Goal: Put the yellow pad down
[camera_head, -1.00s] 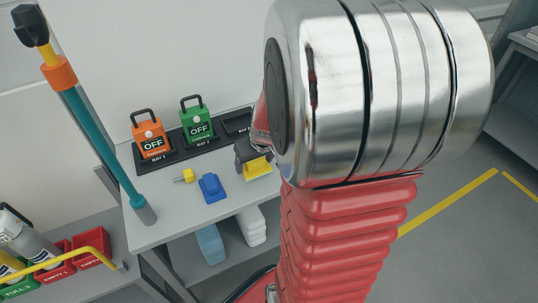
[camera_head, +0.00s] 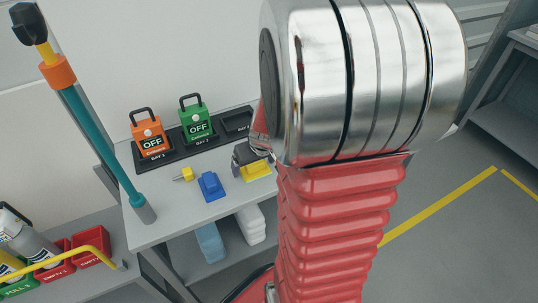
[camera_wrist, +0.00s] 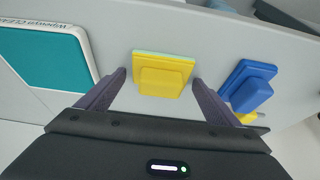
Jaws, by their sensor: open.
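The yellow pad (camera_wrist: 163,76) lies on the grey table top in the wrist view, its raised block facing up and a pale green layer showing along its far edge. It also shows at the table's right part in the head view (camera_head: 257,171). My gripper (camera_wrist: 160,78) is open, with one finger on each side of the pad and a gap visible at each side. In the head view my gripper (camera_head: 245,155) is partly hidden behind my arm, just beside the pad.
A blue pad (camera_head: 211,187) and a small yellow item (camera_head: 184,174) lie left of the yellow pad. A teal pole (camera_head: 103,148) rises at the table's left end.

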